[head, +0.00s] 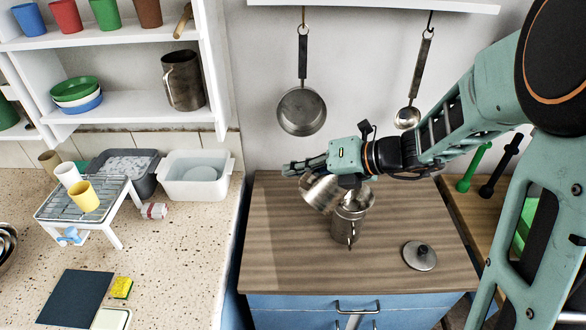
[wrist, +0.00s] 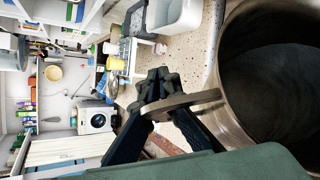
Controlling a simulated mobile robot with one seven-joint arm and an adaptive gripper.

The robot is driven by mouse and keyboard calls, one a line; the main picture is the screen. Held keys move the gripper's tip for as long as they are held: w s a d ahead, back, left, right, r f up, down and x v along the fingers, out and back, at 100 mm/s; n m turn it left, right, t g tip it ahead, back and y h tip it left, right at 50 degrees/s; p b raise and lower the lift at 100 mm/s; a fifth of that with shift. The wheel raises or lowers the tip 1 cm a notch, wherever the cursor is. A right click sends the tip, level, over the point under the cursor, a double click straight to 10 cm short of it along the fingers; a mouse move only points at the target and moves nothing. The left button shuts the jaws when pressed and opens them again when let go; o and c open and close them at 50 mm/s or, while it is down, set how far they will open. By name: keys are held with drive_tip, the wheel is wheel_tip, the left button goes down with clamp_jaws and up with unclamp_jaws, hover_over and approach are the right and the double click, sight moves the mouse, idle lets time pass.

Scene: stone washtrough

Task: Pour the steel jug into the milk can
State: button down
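The steel jug (head: 318,194) hangs tilted above the cabinet top, beside and partly over the mouth of the milk can (head: 346,226). My gripper (head: 296,168) is shut on the jug's handle (wrist: 195,102), and the fingers (wrist: 160,90) meet around it in the wrist view. The jug's wall (wrist: 232,60) and dark inside fill the right of that view; I cannot tell what it holds. The milk can stands upright and open on the wood top.
A pan (head: 301,111) and a ladle (head: 407,117) hang on the wall behind. A speckled counter at left bears a drying rack (head: 60,208), a white basin (head: 195,176) and a grey basin (head: 110,165). Another metal jug (head: 183,80) stands on the shelf. The wood top's front left is clear.

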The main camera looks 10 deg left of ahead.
drive_tip(key=shift+w+d+r+y+p, duration=0.2)
drive_tip(key=shift+r+y+p, duration=0.1)
drive_tip(key=shift+p, duration=0.15)
idle(0.5)
drive_tip(key=shift+w+r+m, duration=0.1)
drive_tip(key=shift+m, duration=0.2)
drive_tip(key=shift+d+r+p, duration=0.1)
drive_tip(key=shift+p, duration=0.25)
idle(0.6)
drive_tip(key=shift+w+d+r+m+g+y+p, duration=0.15)
drive_tip(key=shift+w+d+m+g+y+p, duration=0.15)
drive_tip(key=shift+y, duration=0.2)
idle(1.3)
drive_tip(key=shift+w+d+r+m+y+p, duration=0.2)
drive_tip(key=shift+d+m+y+p, duration=0.15)
drive_tip(key=shift+p, duration=0.2)
drive_tip(key=shift+a, duration=0.1)
idle(1.0)
drive_tip(key=shift+w+d+m+g+y+p, duration=0.3)
drive_tip(key=shift+w+d+m+y+p, duration=0.05)
drive_tip(key=shift+y+p, duration=0.1)
